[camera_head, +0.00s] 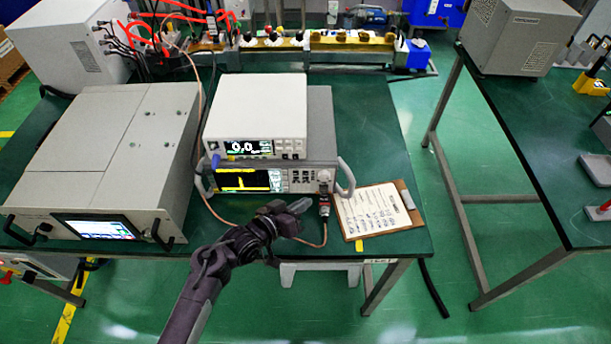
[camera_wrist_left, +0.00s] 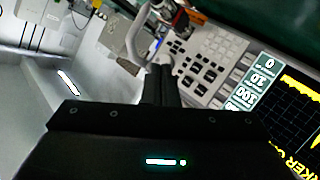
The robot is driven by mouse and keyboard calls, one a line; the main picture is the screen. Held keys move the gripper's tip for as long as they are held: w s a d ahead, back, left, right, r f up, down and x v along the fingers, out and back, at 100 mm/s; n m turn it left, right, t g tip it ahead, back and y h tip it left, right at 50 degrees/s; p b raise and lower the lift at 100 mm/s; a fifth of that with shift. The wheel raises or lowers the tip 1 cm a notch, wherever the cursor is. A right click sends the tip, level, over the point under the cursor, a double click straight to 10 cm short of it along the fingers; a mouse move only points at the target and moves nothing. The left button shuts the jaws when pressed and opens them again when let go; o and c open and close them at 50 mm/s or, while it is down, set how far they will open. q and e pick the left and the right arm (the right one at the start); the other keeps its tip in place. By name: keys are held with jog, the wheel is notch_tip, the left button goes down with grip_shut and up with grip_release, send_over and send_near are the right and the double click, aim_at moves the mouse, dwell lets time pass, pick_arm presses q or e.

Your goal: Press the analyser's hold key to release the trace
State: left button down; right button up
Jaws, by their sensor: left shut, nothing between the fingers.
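The analyser (camera_head: 248,181) is the lower, grey bench instrument, with a yellow trace on its dark screen and a key block right of it. In the left wrist view its key panel (camera_wrist_left: 205,62) and part of its screen (camera_wrist_left: 298,105) show, strongly tilted. My left gripper (camera_head: 303,205) is in front of the analyser's lower right front, just below the keys. Its shut, empty fingers also show in the left wrist view (camera_wrist_left: 160,72), pointing at the panel. I cannot tell whether they touch it, or which key is the hold key. My right gripper is out of view.
A white meter (camera_head: 258,112) reading 0.0 sits on the analyser. A clipboard (camera_head: 375,209) lies to the right, and a large grey unit (camera_head: 115,150) stands to the left. A cable loops below the analyser's front.

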aim_at(306, 172)
pick_arm(q)
jog(key=w+b, duration=0.2)
jog(key=w, duration=0.4)
jog(key=shift+b, duration=0.3)
jog(key=shift+w, duration=0.1)
dwell(1.7)
jog(key=shift+w, duration=0.35)
jog(key=shift+w, duration=0.35)
dwell(0.6)
jog(key=shift+s+p, duration=0.55)
jog(key=shift+s, duration=0.3)
